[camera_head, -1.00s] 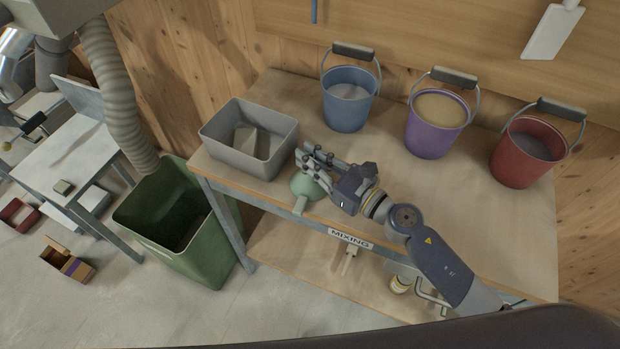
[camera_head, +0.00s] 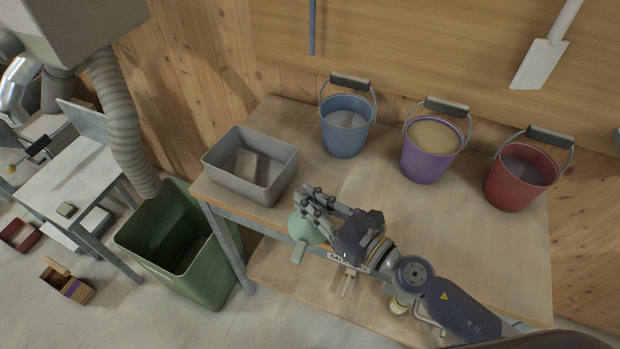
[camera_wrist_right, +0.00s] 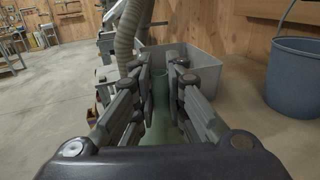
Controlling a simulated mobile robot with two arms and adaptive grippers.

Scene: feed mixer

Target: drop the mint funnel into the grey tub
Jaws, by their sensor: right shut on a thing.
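The mint funnel (camera_head: 304,232) is in my right gripper (camera_head: 318,204), near the front edge of the table. The gripper's fingers are shut on it and hide part of it. In the right wrist view the funnel (camera_wrist_right: 161,100) shows between the fingers, with the tub behind it. The grey tub (camera_head: 232,184) stands on the table's left end, to the left of and behind the gripper. A greyish block-like thing lies inside the tub. The funnel is outside the tub. My left gripper is not clearly in view.
A blue bucket (camera_head: 345,139), a purple bucket (camera_head: 426,163) with tan contents and a red bucket (camera_head: 513,185) stand along the table's back. A green bin (camera_head: 200,284) stands on the floor left of the table. A ribbed hose (camera_head: 122,125) hangs above it.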

